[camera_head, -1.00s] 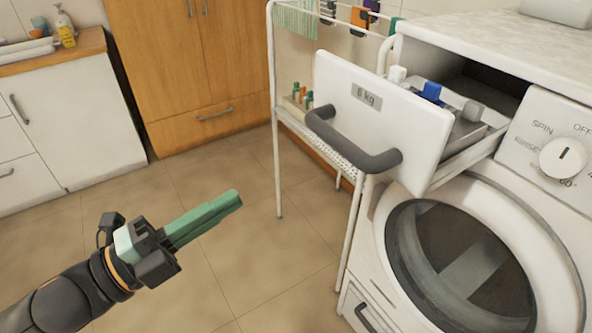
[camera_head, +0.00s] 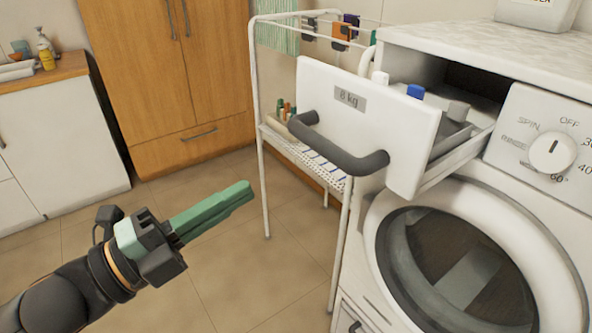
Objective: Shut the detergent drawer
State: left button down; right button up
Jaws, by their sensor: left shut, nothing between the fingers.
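The detergent drawer (camera_head: 400,125) is pulled out of the top left of the white washing machine (camera_head: 375,225). Its white front panel carries a grey "8 kg" label and a dark grey bar handle (camera_head: 340,155). White, blue and grey pieces show inside the drawer behind the panel. My left gripper (camera_head: 250,190), with green fingers, is shut and empty. In the picture it is to the left of and below the drawer handle, apart from it. My right gripper is not in view.
A white wire cart (camera_head: 264,180) with clips and a towel stands behind and left of the drawer. A dial (camera_head: 552,153) is right of the drawer opening. A round door is below. Wooden cabinets (camera_head: 185,75) stand at the back. Tiled floor (camera_head: 215,230) is clear.

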aim_at(315, 150)
pick_arm(q)
jog(key=b+x, duration=0.1)
jog(key=x, duration=0.6)
jog(key=shift+w+d+r, duration=0.1)
jog(key=shift+w+d, duration=0.05)
jog(key=shift+d, duration=0.25)
jog(key=shift+x, duration=0.95)
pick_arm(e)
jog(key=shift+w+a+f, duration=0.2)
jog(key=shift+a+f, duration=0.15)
pick_arm(q)
jog(key=shift+w+d, duration=0.1)
